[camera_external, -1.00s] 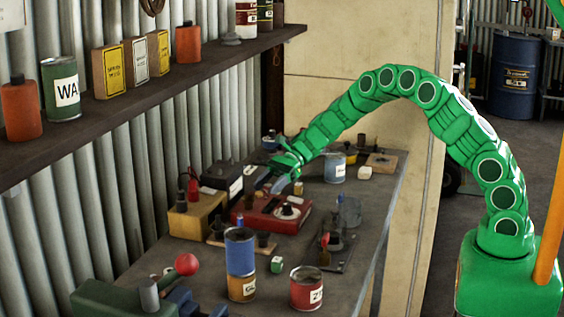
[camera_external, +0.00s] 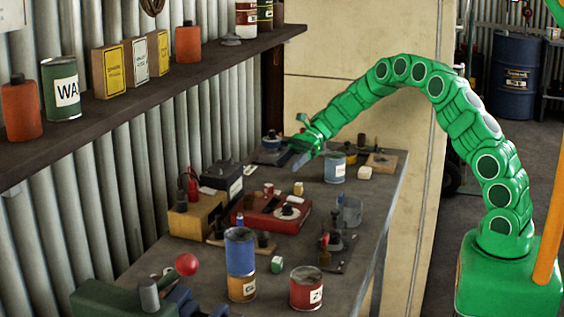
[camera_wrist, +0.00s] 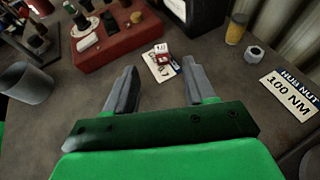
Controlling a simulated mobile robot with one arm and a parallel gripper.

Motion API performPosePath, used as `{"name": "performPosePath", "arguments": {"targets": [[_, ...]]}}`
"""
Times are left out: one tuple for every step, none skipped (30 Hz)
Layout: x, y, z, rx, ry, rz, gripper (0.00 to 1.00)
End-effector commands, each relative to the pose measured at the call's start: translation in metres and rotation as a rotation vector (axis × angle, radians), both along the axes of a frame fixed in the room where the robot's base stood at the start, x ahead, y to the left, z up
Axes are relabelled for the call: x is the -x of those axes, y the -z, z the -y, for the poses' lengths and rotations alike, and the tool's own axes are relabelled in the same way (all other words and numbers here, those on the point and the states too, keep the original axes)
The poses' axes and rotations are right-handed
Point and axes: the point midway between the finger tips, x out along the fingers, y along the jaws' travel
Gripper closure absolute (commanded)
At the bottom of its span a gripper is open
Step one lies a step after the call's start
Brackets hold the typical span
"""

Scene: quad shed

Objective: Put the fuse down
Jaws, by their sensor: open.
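My gripper (camera_wrist: 160,92) is open, with nothing between its two grey fingers. In the external view my gripper (camera_external: 299,162) is above the back part of the bench, behind the red box. A small red-and-white piece (camera_wrist: 162,50) lies on a white card (camera_wrist: 157,66) on the bench, just beyond the fingertips and apart from them. It may be the fuse, but it is too small to tell for sure. The red box (camera_wrist: 120,48) with knobs is beside the card, at upper left.
A yellow cylinder (camera_wrist: 235,28), a nut (camera_wrist: 254,54) and a "HUB NUT 100 NM" label (camera_wrist: 290,92) are at the right. A dark box (camera_wrist: 205,14) stands beyond the card. A grey cup (camera_wrist: 26,84) is at the left. Bench between and around the fingers is clear.

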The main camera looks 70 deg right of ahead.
Motion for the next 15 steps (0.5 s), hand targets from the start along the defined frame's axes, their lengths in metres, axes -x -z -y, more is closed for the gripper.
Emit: {"name": "performPosePath", "arguments": {"targets": [[0.002,-0.002,0.005,0.001,0.002,0.000,0.46],[0.002,-0.002,0.006,0.001,0.001,0.000,0.46],[0.003,-0.003,0.008,0.001,0.001,0.001,0.46],[0.004,-0.004,0.009,0.002,0.001,0.000,0.46],[0.004,-0.004,0.011,0.002,0.001,0.000,0.46],[0.005,-0.005,0.012,0.002,0.001,0.000,0.46],[0.005,-0.005,0.012,0.002,0.001,0.000,0.46],[0.005,-0.005,0.013,0.002,0.001,0.000,0.46],[0.005,-0.005,0.013,0.002,0.001,0.000,0.46],[0.005,-0.006,0.013,0.002,0.001,0.000,0.46],[0.005,-0.006,0.013,0.001,0.002,-0.001,0.46],[0.004,-0.008,0.012,0.001,0.007,-0.001,0.46],[0.002,-0.010,0.011,-0.002,0.014,-0.002,0.46],[0.000,-0.013,0.010,-0.004,0.025,-0.005,0.46],[-0.005,-0.018,0.008,-0.008,0.047,-0.009,0.46]]}}
